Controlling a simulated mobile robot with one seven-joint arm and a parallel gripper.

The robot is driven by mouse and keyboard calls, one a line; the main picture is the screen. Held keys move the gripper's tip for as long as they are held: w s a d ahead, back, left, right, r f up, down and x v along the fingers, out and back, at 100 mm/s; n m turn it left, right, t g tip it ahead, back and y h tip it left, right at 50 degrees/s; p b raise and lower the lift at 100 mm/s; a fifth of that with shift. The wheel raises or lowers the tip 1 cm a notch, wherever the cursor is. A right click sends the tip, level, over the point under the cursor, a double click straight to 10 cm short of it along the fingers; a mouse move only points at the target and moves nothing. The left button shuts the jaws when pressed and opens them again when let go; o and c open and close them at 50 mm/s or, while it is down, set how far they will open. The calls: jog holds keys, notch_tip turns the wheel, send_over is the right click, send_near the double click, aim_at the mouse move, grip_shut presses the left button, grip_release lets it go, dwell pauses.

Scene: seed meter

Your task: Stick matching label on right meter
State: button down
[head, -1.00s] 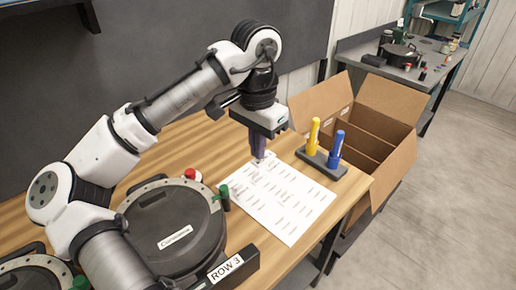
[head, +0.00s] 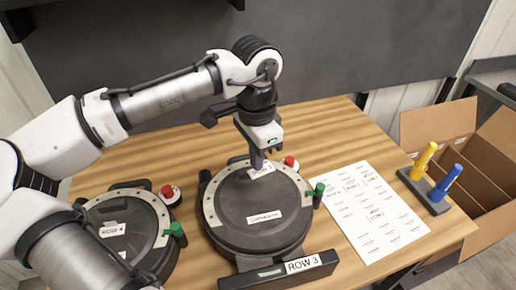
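The right meter (head: 236,203) is a round dark drum with a grey bolted rim and a small white plate on its lid, too small to read. A block at its front carries a "ROW 3" sign (head: 304,264). My gripper (head: 258,163) points down over the meter's far rim. It appears shut on a small white label (head: 262,171) with dark print I cannot read surely. I cannot tell whether the label touches the lid. The label sheet (head: 345,215) lies on the table to the right, with several printed labels.
The left meter (head: 146,222) stands beside it, partly behind my arm. Red knobs (head: 291,162) and green handles (head: 319,190) stick up at the meters' rims. Yellow (head: 424,160) and blue (head: 445,182) markers stand in a holder right of the sheet. An open cardboard box (head: 438,123) is beyond.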

jog(key=b, duration=0.6)
send_over(253, 192)
notch_tip(253, 192, down, 6)
jog(key=shift+r, duration=0.1)
jog(key=shift+f, duration=0.8)
jog(key=shift+f, duration=0.4)
dwell(0.5)
jog(key=c, duration=1.6)
grip_release()
